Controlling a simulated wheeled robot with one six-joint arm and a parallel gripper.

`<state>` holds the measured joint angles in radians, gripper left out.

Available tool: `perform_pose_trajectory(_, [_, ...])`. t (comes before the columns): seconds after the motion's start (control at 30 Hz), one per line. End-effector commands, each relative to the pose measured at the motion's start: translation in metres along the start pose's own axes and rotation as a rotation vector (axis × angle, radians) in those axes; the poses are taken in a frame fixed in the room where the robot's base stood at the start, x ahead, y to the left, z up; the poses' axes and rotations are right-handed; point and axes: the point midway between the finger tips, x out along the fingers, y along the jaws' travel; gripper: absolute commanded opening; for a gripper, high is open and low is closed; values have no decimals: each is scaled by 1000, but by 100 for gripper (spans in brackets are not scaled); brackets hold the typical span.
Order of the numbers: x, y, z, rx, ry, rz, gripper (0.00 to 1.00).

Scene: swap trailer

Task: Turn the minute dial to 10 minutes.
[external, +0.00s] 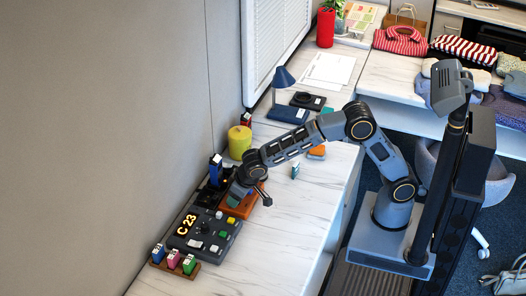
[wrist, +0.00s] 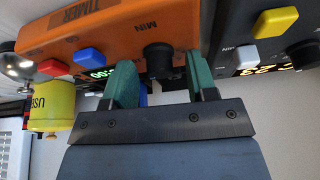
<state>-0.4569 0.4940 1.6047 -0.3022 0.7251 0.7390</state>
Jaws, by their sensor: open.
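The orange timer (wrist: 90,32) is at the top of the wrist view, with a black dial (wrist: 158,60) beside its MIN label. A red button and a blue button sit left of the dial. My gripper (wrist: 162,82) is open, with green fingertips on either side of the dial. I cannot tell whether they touch it. In the external view the timer (external: 239,208) stands on the desk, partly covered by my gripper (external: 234,198).
A dark grey panel (external: 205,238) with a lit "C 23" display is close beside the timer. A rack with several coloured blocks (external: 174,262) stands at the front. A yellow cylinder (external: 240,142) and a blue lamp (external: 285,95) stand behind. The desk to the right (external: 285,225) is clear.

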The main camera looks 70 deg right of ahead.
Motion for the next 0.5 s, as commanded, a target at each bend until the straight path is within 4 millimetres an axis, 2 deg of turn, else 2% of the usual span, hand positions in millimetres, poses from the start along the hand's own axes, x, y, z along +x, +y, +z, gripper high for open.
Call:
perform_pose_trajectory(0.07, [0,0,0,0,0,0,47])
perform_pose_trajectory(0.5, [0,0,0,0,0,0,6])
